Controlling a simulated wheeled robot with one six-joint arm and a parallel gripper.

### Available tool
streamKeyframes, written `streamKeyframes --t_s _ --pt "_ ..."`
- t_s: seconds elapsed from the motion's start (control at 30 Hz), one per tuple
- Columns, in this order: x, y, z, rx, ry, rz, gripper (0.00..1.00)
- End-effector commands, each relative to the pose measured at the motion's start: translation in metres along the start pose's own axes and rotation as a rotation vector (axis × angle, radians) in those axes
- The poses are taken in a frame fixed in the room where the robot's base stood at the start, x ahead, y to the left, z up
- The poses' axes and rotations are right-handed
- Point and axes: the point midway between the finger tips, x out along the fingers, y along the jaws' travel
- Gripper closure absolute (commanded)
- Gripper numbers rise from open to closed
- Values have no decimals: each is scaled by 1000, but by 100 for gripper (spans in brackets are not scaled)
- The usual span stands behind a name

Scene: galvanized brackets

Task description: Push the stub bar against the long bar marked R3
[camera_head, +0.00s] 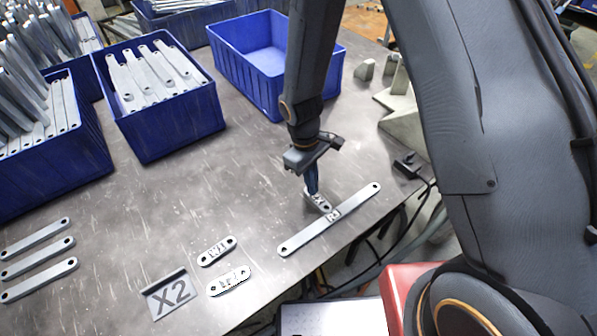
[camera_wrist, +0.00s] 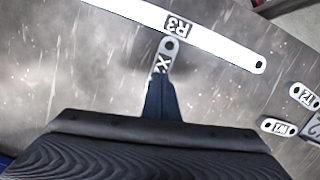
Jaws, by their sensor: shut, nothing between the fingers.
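The long bar marked R3 (camera_head: 355,202) lies slantwise near the table's front edge, its label at mid-length; it crosses the top of the wrist view (camera_wrist: 215,42). A short stub bar (camera_head: 323,205) with an X on its label lies flat at the middle of the long bar, on its far side. In the wrist view the stub bar (camera_wrist: 168,45) points end-on at the R3 label; any gap is too thin to tell. My gripper (camera_head: 312,193) is shut and empty, its tips down at the stub bar's far end. In the wrist view the fingers (camera_wrist: 160,90) hide that end.
Two other stub bars (camera_head: 217,250) (camera_head: 229,281) lie to the left, beside an X2 sign (camera_head: 172,297). Several bars lie at the far left. Blue crates (camera_head: 170,135) stand at the back, one empty (camera_head: 262,85). Grey brackets (camera_head: 402,110) stand at right.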

Motion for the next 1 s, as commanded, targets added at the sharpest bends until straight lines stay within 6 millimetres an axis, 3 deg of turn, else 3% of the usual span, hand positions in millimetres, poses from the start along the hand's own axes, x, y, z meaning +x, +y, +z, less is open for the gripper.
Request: streamKeyframes --t_s 0.13,0.43,1.0 --pt "2 0 26 2 -2 -1 100" --pt "20 0 18 1 0 0 100" --pt "22 -1 9 0 3 0 100"
